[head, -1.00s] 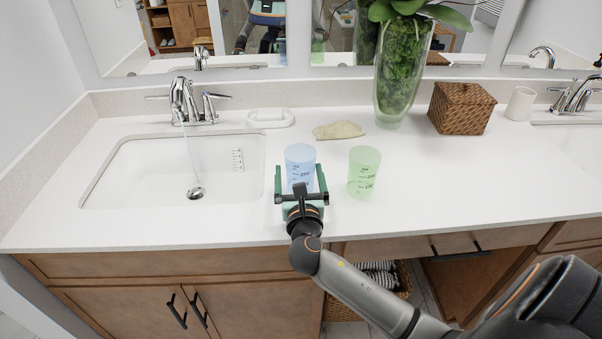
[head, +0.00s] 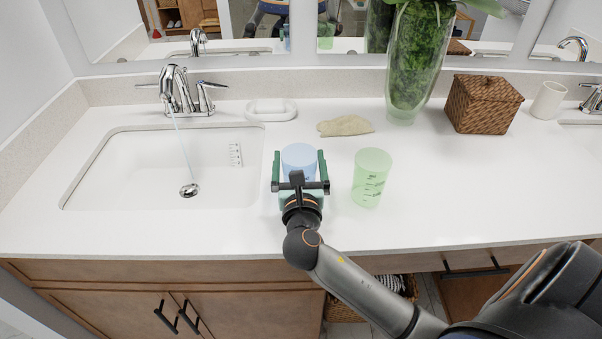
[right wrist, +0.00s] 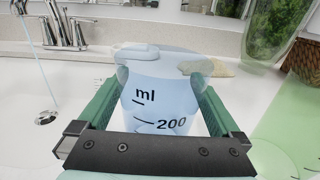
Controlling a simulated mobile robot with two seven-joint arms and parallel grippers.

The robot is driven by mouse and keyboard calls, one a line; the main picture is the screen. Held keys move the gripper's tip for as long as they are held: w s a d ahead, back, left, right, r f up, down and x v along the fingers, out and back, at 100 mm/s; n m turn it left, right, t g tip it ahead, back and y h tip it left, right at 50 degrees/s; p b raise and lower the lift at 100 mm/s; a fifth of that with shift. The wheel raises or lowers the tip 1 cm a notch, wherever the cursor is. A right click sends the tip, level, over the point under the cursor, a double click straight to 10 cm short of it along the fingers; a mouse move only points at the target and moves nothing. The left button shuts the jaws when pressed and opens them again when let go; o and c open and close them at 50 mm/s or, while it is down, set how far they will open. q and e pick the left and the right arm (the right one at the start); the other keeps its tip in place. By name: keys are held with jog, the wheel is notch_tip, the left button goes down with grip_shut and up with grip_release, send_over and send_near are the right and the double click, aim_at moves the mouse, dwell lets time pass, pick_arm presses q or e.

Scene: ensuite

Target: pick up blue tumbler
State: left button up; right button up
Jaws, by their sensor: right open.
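The blue tumbler (head: 299,160) stands upright on the white counter, right of the sink. It is clear light blue with "ml" and "200" marks in the right wrist view (right wrist: 158,105). My right gripper (head: 299,160) is open, with one green finger on each side of the tumbler; it also shows in the right wrist view (right wrist: 160,90). I cannot tell whether the fingers touch it. The gripper hides the tumbler's lower part in the head view. My left gripper is not in view.
A green tumbler (head: 371,178) stands close on the right. A sink (head: 110,170) with a running faucet (head: 176,90) is on the left. Behind are a soap dish (head: 271,110), a beige cloth (head: 345,126), a plant vase (head: 413,70) and a wicker box (head: 482,103). The counter's right front is clear.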

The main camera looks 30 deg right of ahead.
jog(key=shift+w, duration=0.1)
jog(key=c, duration=1.3)
jog(key=shift+r, duration=0.15)
jog(key=shift+c, duration=0.2)
